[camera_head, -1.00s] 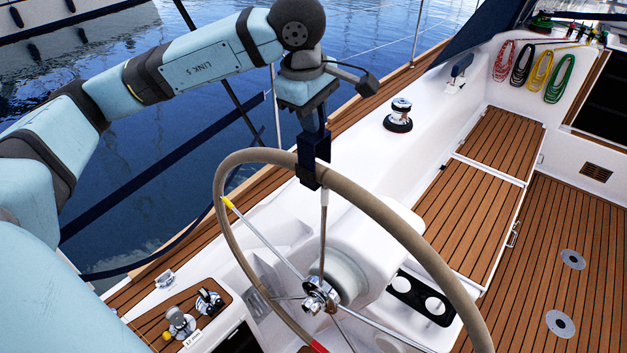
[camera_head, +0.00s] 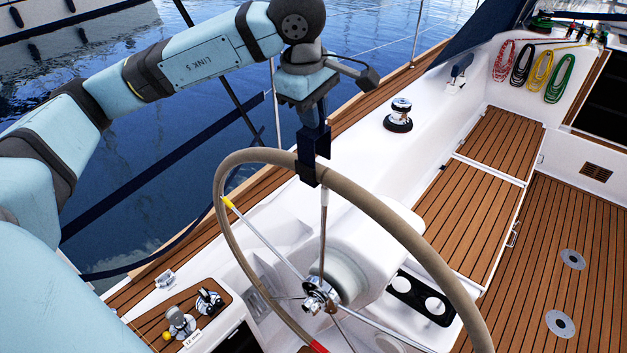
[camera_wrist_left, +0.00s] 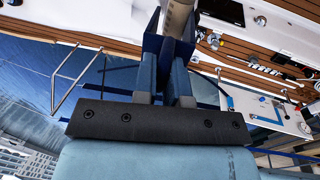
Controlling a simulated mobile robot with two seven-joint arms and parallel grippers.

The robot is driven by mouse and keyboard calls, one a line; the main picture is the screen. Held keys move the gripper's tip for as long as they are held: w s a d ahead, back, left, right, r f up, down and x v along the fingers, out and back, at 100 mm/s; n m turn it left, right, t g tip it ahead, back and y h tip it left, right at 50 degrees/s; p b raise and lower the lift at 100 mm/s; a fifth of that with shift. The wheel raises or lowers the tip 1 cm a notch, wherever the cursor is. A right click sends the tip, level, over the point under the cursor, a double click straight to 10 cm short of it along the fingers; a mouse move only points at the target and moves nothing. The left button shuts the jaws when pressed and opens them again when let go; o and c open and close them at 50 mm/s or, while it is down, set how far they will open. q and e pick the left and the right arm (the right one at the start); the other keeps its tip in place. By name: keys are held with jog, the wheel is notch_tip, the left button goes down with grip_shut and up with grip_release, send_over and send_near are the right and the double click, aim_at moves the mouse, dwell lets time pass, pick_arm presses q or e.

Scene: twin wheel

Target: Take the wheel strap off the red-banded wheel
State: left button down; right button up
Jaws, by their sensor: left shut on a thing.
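The steering wheel (camera_head: 399,228) has a tan rim and a red band (camera_head: 319,347) at the bottom edge of the head view. A dark navy wheel strap (camera_head: 307,172) sits at the top of the rim, above the white-marked spoke. My left gripper (camera_head: 313,140) is above the rim, shut on the strap's upright part. In the left wrist view the fingers (camera_wrist_left: 164,80) close on the navy strap (camera_wrist_left: 168,47), with the rim (camera_wrist_left: 178,18) beyond it. The strap still appears against the rim; whether it is fastened around it cannot be told. My right gripper is out of view.
A wheel pedestal (camera_head: 352,275) stands behind the hub and spokes. A winch (camera_head: 399,115) is on the white coaming. Engine controls (camera_head: 208,302) are at lower left. Coiled ropes (camera_head: 541,71) hang at upper right. The teak deck (camera_head: 560,230) on the right is clear.

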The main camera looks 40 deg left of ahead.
pick_arm(q)
jog(key=shift+s+f+b, duration=0.1)
jog(key=shift+b, duration=0.35)
dwell(1.1)
jog(key=s+b, duration=0.2)
jog(key=s, duration=0.6)
jog(key=shift+s+a, duration=0.35)
jog(key=shift+s, duration=0.05)
dwell(2.9)
